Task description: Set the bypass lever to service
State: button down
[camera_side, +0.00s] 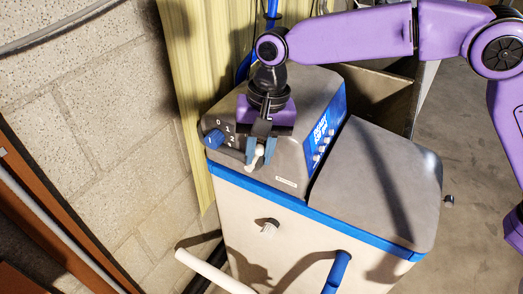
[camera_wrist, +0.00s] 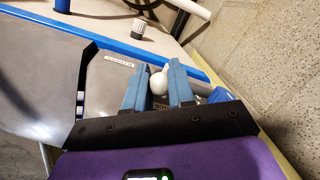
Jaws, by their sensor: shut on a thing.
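The bypass lever appears to be the white ball-ended handle (camera_side: 258,151) on the front of the softener's grey head (camera_side: 290,160). Its round white knob also shows in the wrist view (camera_wrist: 158,82), between the two blue fingers. My gripper (camera_side: 260,149) points down at the front of the head, with its fingers closed on the knob from both sides; it also shows in the wrist view (camera_wrist: 159,84). The lever's lower part and pivot are partly hidden by the fingers, and I cannot read its position marks.
A blue dial (camera_side: 213,138) with printed numbers sits just left of my gripper. A blue panel with white knobs (camera_side: 325,130) is on the right. A grey lid (camera_side: 380,185) lies beside the head. A white pipe (camera_side: 210,270) and a blue pipe (camera_side: 337,272) stand in front.

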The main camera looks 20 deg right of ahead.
jog(key=shift+w+a+r+g+h, duration=0.25)
jog(key=shift+w+a+g+h, duration=0.55)
jog(key=shift+g+h, duration=0.2)
jog(key=shift+d, duration=0.1)
jog(key=c, duration=1.3)
grip_release()
jog(key=shift+o, duration=0.2)
jog(key=shift+r, duration=0.15)
